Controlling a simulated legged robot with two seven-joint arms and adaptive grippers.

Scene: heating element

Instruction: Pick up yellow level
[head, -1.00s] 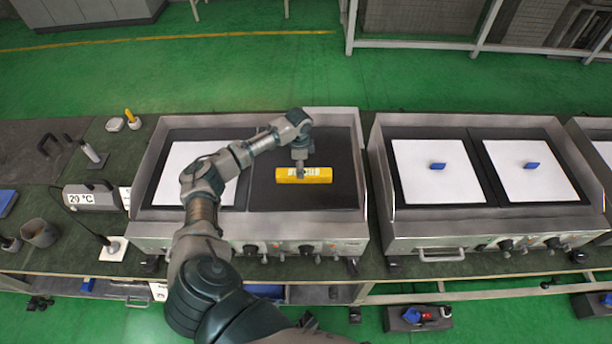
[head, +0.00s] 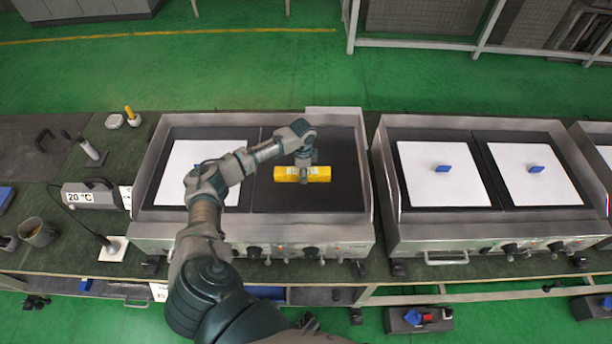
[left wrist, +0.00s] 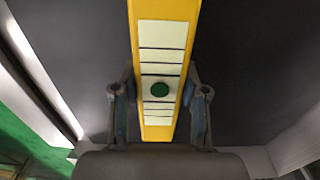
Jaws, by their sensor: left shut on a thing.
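The yellow level (head: 318,174) is a long yellow bar over the dark right-hand plate of the nearer-left heating unit, lying crosswise in the head view. My left gripper (head: 302,175) reaches down onto it from above and hides its middle. In the left wrist view the level (left wrist: 162,85) runs between the two fingers, showing pale label panels and a green round spot. The fingers of my left gripper (left wrist: 160,110) are closed against its two sides. I cannot tell whether the level touches the plate. My right gripper is not in view.
The heating unit (head: 345,235) has raised metal walls around its plates. A white sheet with a blue handle (head: 196,172) lies on its left plate. A second unit (head: 400,215) stands to the right. A 20 °C display (head: 80,197) and a mug (head: 38,232) are at left.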

